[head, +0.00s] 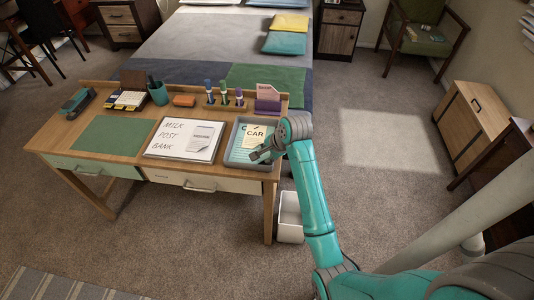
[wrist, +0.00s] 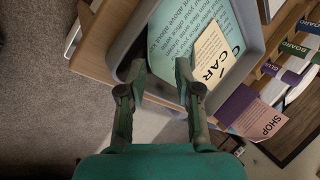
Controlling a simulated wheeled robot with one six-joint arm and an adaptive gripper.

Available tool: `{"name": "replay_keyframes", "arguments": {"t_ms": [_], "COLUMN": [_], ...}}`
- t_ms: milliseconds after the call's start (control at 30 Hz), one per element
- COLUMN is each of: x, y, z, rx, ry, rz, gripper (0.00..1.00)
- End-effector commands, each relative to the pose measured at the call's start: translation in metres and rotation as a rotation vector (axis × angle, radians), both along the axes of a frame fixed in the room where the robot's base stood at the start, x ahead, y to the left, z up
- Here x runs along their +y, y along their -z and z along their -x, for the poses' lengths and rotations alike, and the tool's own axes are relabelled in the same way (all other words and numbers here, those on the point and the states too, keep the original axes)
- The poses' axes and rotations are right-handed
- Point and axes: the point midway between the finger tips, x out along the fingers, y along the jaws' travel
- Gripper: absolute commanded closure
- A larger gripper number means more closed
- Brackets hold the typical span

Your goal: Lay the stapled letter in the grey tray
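A pale teal printed letter (head: 242,143) lies in the grey tray (head: 233,162) at the right end of the desk; I cannot make out a staple. A cream card marked CAR (head: 255,135) lies on top of it. In the wrist view the letter (wrist: 185,30) and the card (wrist: 212,56) lie inside the tray, whose rim (wrist: 122,45) runs under my fingers. My gripper (head: 257,156) is over the tray's near right part. In the wrist view its fingers (wrist: 159,68) are apart, with nothing held between them. The fingers hide part of the tray and letter.
Marker pens in a wooden rack (head: 225,105) and a purple holder with a pink card (head: 267,94) stand behind. A green blotter (head: 110,135) is clear. A white bin (head: 290,222) stands below.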

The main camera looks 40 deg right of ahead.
Motion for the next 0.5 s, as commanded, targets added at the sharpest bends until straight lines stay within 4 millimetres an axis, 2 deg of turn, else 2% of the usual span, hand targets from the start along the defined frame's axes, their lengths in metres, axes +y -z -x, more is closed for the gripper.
{"name": "replay_keyframes", "arguments": {"t_ms": [233,500], "x": [-0.001,-0.001], "y": [-0.011,-0.057], "z": [0.006,0.031], "rx": [-0.001,-0.004], "ry": [0.002,0.002], "rz": [0.001,0.003], "gripper": [0.65,0.65]}}
